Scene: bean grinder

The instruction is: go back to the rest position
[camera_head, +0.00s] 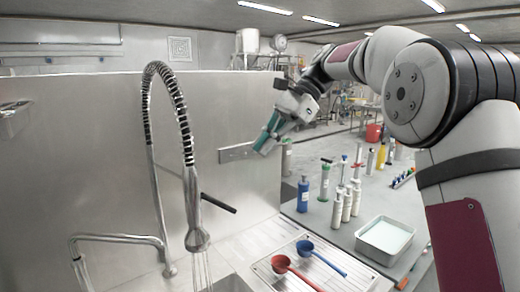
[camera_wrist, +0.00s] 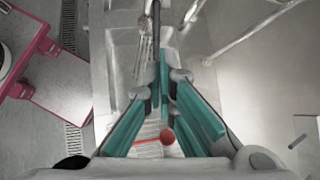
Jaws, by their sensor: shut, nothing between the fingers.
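My gripper (camera_head: 266,143) is raised in the air in the head view, left of the rest of my arm and in front of the steel wall panel. Its teal fingers point down and to the left. In the wrist view the teal fingers of my gripper (camera_wrist: 163,78) come together with nothing held between them. A red ladle (camera_head: 281,263) and a blue ladle (camera_head: 306,248) lie on the ribbed drainboard below, apart from my gripper. The red ladle also shows far below the fingers in the wrist view (camera_wrist: 167,137).
A tall spring-hose faucet (camera_head: 183,125) stands at the left over the sink. A steel wall panel (camera_head: 95,150) is behind it. Several bottles, including a blue bottle (camera_head: 303,195), and a white tray (camera_head: 385,238) stand on the counter at the right.

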